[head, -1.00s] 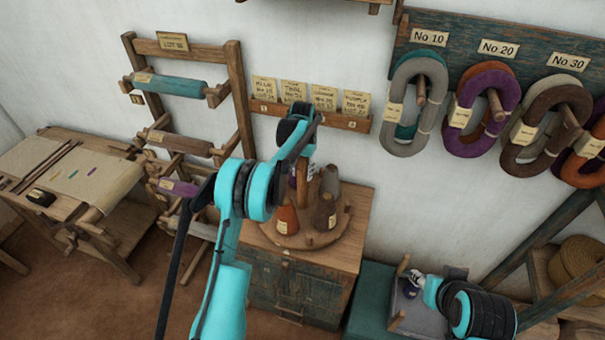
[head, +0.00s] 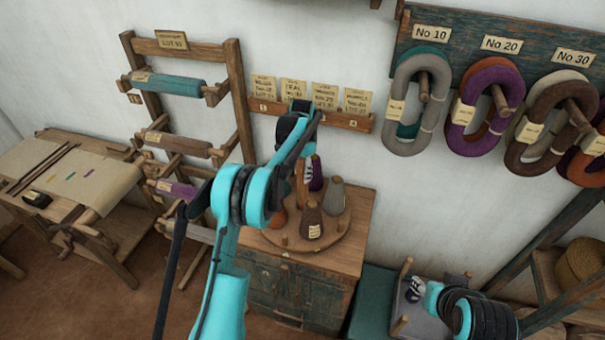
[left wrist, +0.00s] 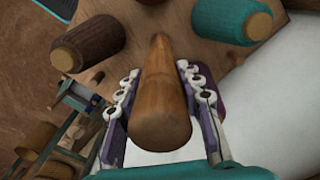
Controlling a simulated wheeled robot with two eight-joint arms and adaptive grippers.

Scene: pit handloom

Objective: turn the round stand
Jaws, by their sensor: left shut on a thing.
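The round stand (head: 290,241) is a wooden disc on the cabinet, with small pegs along its rim. It carries a brown cone (head: 312,222), a grey-brown cone (head: 335,198), a purple cone (head: 316,174) and an orange cone partly hidden by my arm. My left gripper (left wrist: 162,85) is shut on the stand's upright wooden post (left wrist: 160,105), its fingers on either side.
The wooden cabinet (head: 275,285) bears the stand. A card rail (head: 340,119) is on the wall behind. A yarn rack (head: 238,100) stands left, a table (head: 60,165) farther left. Yarn hanks (head: 415,100) hang at upper right.

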